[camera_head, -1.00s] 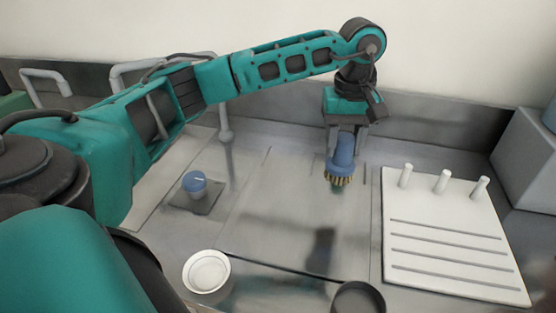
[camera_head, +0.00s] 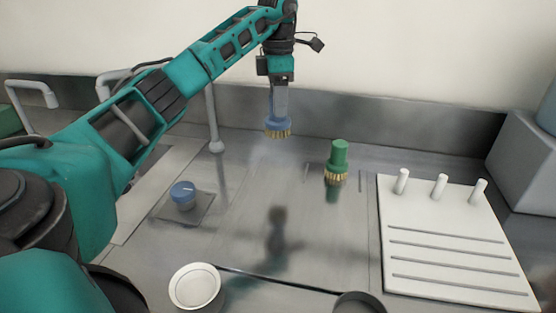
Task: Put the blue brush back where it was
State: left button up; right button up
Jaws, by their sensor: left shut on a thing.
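The blue brush (camera_head: 278,126) has a blue body with tan bristles at its lower end. My left gripper (camera_head: 279,108) is shut on its upper part and holds it upright, bristles down, raised above the grey worktop (camera_head: 300,210). A green brush (camera_head: 339,156) of the same kind stands upright on the worktop to the right, with tan bristles below. The blue brush is apart from it. My right gripper is not in the view.
A white rack with pegs and slots (camera_head: 440,238) lies at the right. A blue-lidded jar (camera_head: 183,193) stands on a small grey plate at the left. A white dish (camera_head: 195,286) and a dark round dish (camera_head: 360,302) are in front. The middle worktop is clear.

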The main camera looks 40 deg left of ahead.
pick_arm(q)
notch_tip(320, 180, down, 13)
jog(key=shift+b, duration=0.4)
jog(key=shift+f, duration=0.1)
jog(key=o, duration=1)
notch_tip(320, 180, up, 12)
jog(key=shift+r+p, duration=0.15)
jog(key=shift+p, duration=0.25)
